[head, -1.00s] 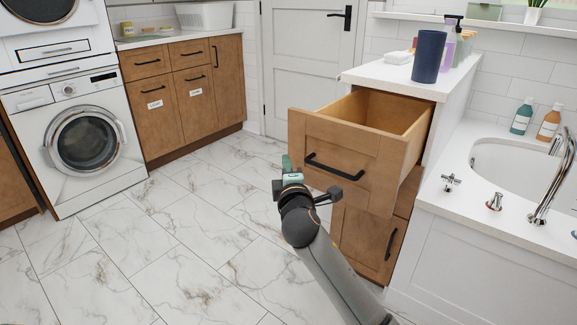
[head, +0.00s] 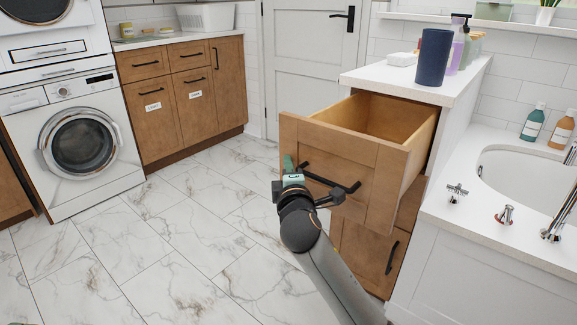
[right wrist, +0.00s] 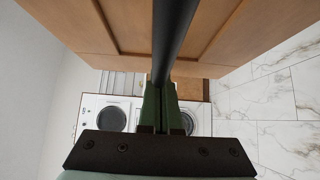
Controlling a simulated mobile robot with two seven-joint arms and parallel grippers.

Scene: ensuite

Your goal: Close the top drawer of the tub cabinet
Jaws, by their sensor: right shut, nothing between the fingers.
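The tub cabinet (head: 437,135) stands at the right of the head view. Its top drawer (head: 338,150) is pulled well out, and its inside looks empty. A black bar handle (head: 332,178) crosses the wooden drawer front. My right gripper (head: 289,163) is shut and empty, at the left end of this handle. In the right wrist view its green fingers (right wrist: 165,107) are together, with the dark handle bar (right wrist: 174,38) running just beyond the tips in the picture. I cannot tell whether they touch it. My left gripper is not in view.
The cabinet's lower front (head: 367,255) is shut. A dark blue cup (head: 433,58) and bottles stand on the white cabinet top. The bathtub (head: 510,180) adjoins at the right. A washing machine (head: 75,145) stands at the left. The marble floor (head: 170,245) is clear.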

